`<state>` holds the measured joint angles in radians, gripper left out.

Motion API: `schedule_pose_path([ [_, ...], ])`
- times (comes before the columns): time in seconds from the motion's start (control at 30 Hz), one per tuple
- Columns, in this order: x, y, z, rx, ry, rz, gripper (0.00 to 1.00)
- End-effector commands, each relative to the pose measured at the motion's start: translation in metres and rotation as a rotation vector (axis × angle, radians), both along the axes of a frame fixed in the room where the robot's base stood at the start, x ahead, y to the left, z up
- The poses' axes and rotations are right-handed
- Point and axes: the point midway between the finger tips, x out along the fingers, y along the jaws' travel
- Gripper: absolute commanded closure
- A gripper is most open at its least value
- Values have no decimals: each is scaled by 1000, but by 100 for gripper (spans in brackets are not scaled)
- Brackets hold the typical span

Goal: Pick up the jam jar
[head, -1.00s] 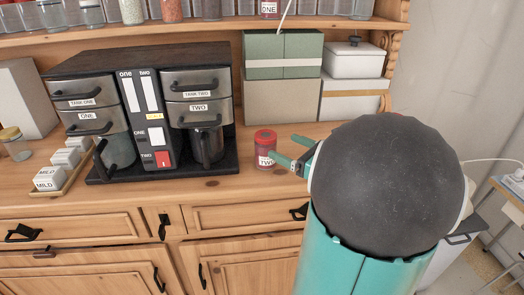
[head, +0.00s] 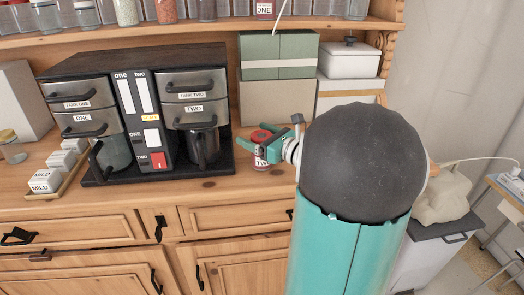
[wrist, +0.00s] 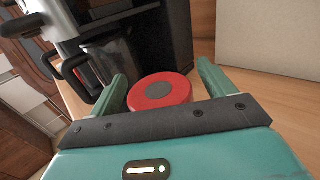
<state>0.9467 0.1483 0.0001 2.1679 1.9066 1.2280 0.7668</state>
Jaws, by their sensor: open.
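The jam jar (head: 262,166) stands upright on the wooden dresser top, right of the coffee machine. It has a red lid and a label that reads TWO; my gripper (head: 247,149) partly hides it in the head view. My gripper is open, with its teal fingers reaching left across the jar. In the wrist view the round red lid (wrist: 145,97), with a grey centre, sits between the two spread fingers (wrist: 163,70). I cannot tell whether either finger touches it. The jar's body is mostly hidden there.
The black and steel coffee machine (head: 127,128) stands close on the left, its glass pot (head: 204,146) nearest the jar. Green and beige boxes (head: 276,100) are behind. A tray of small white containers (head: 58,172) lies far left.

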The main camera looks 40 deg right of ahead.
Motion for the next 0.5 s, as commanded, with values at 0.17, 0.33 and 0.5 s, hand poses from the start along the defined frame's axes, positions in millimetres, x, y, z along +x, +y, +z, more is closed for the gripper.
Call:
schedule_pose_path([
  [0.17, 0, 0, 0, 0, 0, 0, 49],
  [0.33, 0, 0, 1, -1, -2, 0, 78],
  [0.5, 0, 0, 1, -1, -2, 0, 78],
])
